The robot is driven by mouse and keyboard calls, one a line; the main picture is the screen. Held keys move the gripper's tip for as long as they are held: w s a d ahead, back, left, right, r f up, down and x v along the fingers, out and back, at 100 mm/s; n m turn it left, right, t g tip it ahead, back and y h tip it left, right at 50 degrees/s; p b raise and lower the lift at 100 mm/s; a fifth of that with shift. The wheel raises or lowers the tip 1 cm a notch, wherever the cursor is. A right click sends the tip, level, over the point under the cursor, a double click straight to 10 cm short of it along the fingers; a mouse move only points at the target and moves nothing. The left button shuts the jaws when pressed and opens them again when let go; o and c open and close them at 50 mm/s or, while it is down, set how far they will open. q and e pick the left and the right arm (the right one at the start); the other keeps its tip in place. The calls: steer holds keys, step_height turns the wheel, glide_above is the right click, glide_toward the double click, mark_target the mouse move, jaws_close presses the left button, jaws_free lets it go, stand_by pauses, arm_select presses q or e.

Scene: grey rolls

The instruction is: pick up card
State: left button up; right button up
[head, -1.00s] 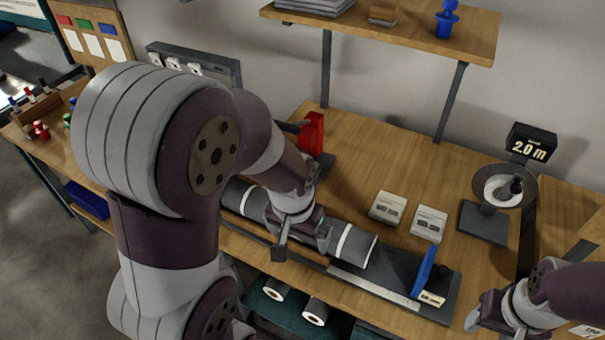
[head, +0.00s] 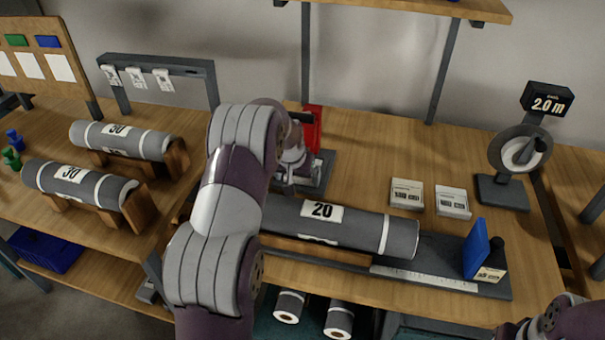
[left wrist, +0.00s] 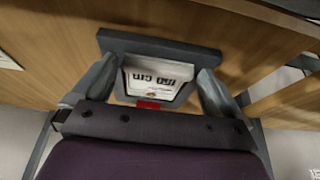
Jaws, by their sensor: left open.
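A white card (left wrist: 158,82) with dark printed characters lies between the two fingers of my left gripper in the left wrist view, in front of a dark grey bar. In the head view my left gripper (head: 297,182) is at the grey base of the red device (head: 313,128), behind the large grey roll. It is open, with its fingers either side of the card; I cannot tell whether they touch it. The card is hidden by my arm in the head view. My right gripper (head: 515,331) is at the lower right edge, its fingers mostly cut off.
The grey roll marked 20 (head: 330,221) lies in front of the left gripper. Two rolls marked 30 and 50 rest on wooden cradles at left. A blue block (head: 476,248), two small label boxes (head: 407,194) and a 2.0 m display (head: 548,103) stand at right.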

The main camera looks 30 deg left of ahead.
arm_select(q)
steer(key=shift+w+f, duration=0.25)
steer(key=shift+f, duration=0.3)
steer(key=c, duration=0.8)
steer(key=shift+r, duration=0.2)
arm_select(e)
steer(key=shift+r, duration=0.15)
